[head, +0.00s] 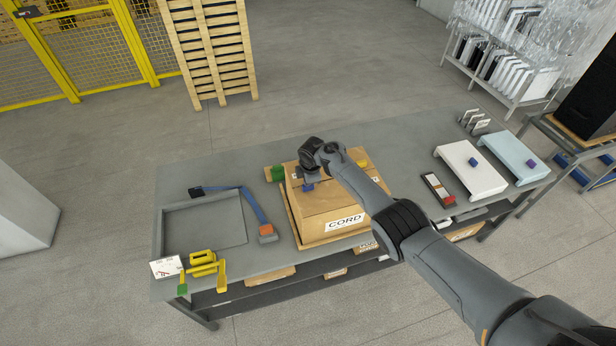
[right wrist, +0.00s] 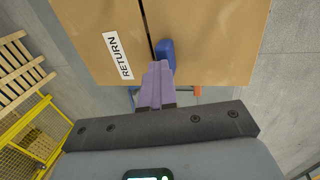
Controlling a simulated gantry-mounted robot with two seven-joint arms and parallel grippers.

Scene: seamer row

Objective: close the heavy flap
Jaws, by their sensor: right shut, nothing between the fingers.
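A cardboard box (head: 335,205) with a "CORD" label on its front stands on the grey bench. In the right wrist view its top panels (right wrist: 215,40) look nearly flat, with a dark narrow seam between them and a "RETURN" label on the left panel. Which panel is the heavy flap I cannot tell. My right gripper (right wrist: 159,68) is shut and empty over the box top, its purple fingertips at the seam. A small blue piece (right wrist: 167,55) lies right beside the fingertips; whether they touch is unclear. My left gripper is not in view.
A green block (head: 278,173) and a yellow block (head: 362,163) are at the box's far edge. A blue-handled tool (head: 255,208) and yellow tool (head: 203,264) lie left. White (head: 468,172) and light blue (head: 517,157) slabs lie right.

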